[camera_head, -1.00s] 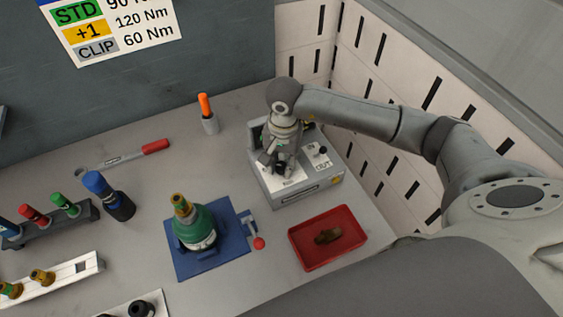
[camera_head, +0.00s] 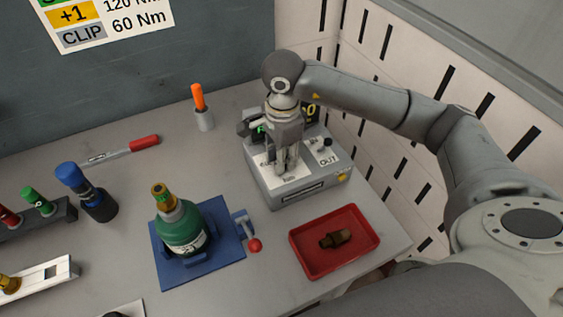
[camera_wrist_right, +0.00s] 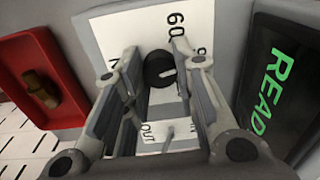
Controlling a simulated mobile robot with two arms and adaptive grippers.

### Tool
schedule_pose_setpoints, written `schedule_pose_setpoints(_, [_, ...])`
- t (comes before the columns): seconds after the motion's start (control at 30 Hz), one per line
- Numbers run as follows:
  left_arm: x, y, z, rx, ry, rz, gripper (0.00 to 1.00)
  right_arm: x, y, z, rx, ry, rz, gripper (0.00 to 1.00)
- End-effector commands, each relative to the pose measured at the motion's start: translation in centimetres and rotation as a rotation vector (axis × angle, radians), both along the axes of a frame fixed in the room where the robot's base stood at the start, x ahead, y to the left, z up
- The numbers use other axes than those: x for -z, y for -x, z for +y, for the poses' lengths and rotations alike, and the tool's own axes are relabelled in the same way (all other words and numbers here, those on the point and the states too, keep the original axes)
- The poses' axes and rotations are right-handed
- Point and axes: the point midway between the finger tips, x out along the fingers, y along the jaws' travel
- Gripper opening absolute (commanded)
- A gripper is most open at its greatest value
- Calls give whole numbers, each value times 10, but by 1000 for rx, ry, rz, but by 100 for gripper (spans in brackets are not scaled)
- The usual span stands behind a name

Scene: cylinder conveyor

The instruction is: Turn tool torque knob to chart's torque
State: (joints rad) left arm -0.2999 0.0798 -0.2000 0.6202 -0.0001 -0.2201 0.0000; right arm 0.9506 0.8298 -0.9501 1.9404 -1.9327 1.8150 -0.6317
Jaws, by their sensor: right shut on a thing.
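The torque tool (camera_head: 315,185) is a grey box with a white top plate near the back wall. My right gripper (camera_head: 287,168) points down onto that plate. In the right wrist view its fingers are shut on a black knob (camera_wrist_right: 159,68) with a pale pointer mark. A "60" is printed beside the knob; other scale figures are partly hidden by the fingers. The wall chart (camera_head: 105,22) shows "CLIP 60 Nm" and "+1 120 Nm"; its top is cut off. My left gripper is not in view.
A screen (camera_wrist_right: 280,85) shows green letters. A red tray (camera_head: 312,262) holds a brass part (camera_head: 336,239). A green bottle (camera_head: 182,232) stands on a blue base (camera_head: 222,252) with a red-knobbed lever. An orange-handled tool (camera_head: 198,97) stands in a holder behind.

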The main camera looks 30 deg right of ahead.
Motion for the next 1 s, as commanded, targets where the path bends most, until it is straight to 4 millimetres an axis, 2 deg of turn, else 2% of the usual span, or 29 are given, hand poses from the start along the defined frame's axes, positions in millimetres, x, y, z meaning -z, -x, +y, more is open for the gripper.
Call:
schedule_pose_setpoints(0.1, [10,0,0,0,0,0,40,2,-1,0,73,0,-3,2])
schedule_pose_setpoints(0.4, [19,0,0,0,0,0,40,0,-1,0,183,0,-2,2])
schedule_pose_setpoints(0.93, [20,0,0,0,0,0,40,-1,-1,0,206,0,-2,2])
schedule_pose_setpoints(0.97, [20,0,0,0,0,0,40,-1,-1,0,206,0,-2,28])
schedule_pose_setpoints(1.0, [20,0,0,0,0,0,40,-1,-1,0,206,0,-2,33])
